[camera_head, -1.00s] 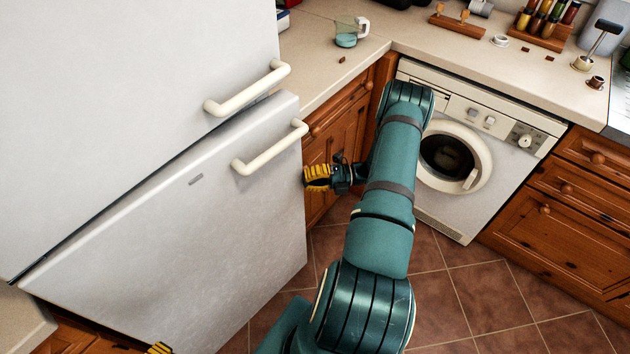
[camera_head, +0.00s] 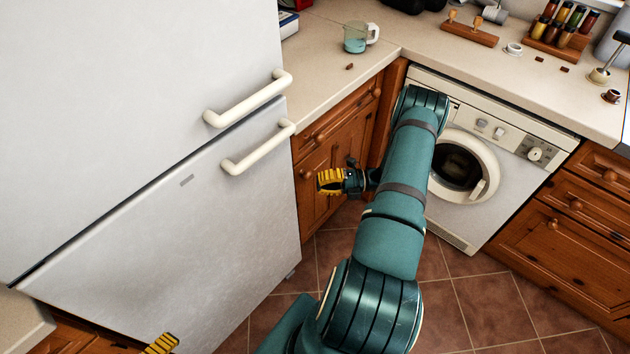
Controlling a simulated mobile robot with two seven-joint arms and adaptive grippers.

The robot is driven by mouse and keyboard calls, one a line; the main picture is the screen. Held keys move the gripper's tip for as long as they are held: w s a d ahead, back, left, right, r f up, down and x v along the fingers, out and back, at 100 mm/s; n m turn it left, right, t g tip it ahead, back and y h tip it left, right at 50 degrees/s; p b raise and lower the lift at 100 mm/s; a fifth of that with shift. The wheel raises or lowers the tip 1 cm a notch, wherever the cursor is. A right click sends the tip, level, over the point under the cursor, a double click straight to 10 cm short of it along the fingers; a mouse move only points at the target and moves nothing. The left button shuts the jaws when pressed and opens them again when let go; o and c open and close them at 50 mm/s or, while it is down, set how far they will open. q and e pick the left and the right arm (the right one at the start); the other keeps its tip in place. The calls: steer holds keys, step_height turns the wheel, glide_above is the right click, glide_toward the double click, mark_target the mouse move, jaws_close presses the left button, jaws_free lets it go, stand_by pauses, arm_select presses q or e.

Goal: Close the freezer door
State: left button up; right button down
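The white freezer door (camera_head: 190,240) is the lower door of the tall fridge-freezer at the left. Its pale handle (camera_head: 258,149) is near the top right corner. The door sits almost flush under the upper door, with a thin dark line between them; I cannot tell if it is fully shut. My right gripper (camera_head: 328,182), with yellow finger pads, is to the right of the door, apart from it, in front of the wooden cabinet. It holds nothing visible, and its finger gap does not show. Only a yellow tip of my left gripper (camera_head: 161,344) shows at the bottom edge, in front of the door.
The upper fridge door (camera_head: 110,90) has its own handle. A wooden cabinet (camera_head: 335,160) and a washing machine (camera_head: 468,165) stand right of the fridge. A glass jug (camera_head: 356,38) and a spice rack (camera_head: 562,30) are on the counter. Tiled floor (camera_head: 480,310) is clear at the lower right.

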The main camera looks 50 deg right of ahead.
steer(key=s+d, duration=0.1)
steer(key=d, duration=0.5)
steer(key=shift+s+d, duration=0.4)
